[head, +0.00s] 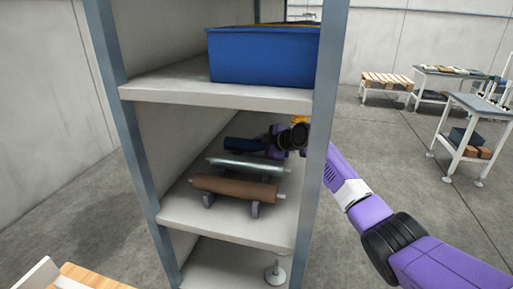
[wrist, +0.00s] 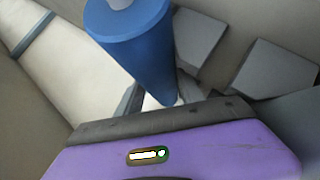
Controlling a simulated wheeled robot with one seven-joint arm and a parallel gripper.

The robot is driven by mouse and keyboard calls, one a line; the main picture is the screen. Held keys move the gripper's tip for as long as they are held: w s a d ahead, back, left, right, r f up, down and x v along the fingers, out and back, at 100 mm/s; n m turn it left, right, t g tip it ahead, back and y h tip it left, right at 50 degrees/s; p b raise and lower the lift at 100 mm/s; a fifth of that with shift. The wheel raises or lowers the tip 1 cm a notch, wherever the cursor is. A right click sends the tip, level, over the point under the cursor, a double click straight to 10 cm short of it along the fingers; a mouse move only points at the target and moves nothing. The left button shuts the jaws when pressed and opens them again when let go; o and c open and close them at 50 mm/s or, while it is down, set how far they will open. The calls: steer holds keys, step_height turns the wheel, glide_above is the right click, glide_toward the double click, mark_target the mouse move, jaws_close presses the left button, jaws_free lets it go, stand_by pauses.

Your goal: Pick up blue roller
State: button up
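The blue roller (head: 240,144) lies at the back of the middle shelf (head: 232,225), behind a shiny metal roller (head: 245,166) and a brown roller (head: 235,188). In the head view, my gripper (head: 276,142) is at the right end of the blue roller and hides that end. In the wrist view, the blue roller (wrist: 140,45) slants from the top towards the dark edge of my gripper (wrist: 160,115), with its pale end cap at the top. Whether the gripper touches it, and whether its fingers are open or shut, cannot be told.
A blue bin (head: 262,55) stands on the upper shelf above my gripper. A grey shelf post (head: 322,130) stands close to my arm. The metal and brown rollers rest on small grey supports. A pallet table (head: 388,80) and a workbench (head: 480,105) stand farther right, with open floor between.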

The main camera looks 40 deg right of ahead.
jaws_close()
steer(key=shift+r, duration=0.1)
steer(key=shift+r, duration=0.1)
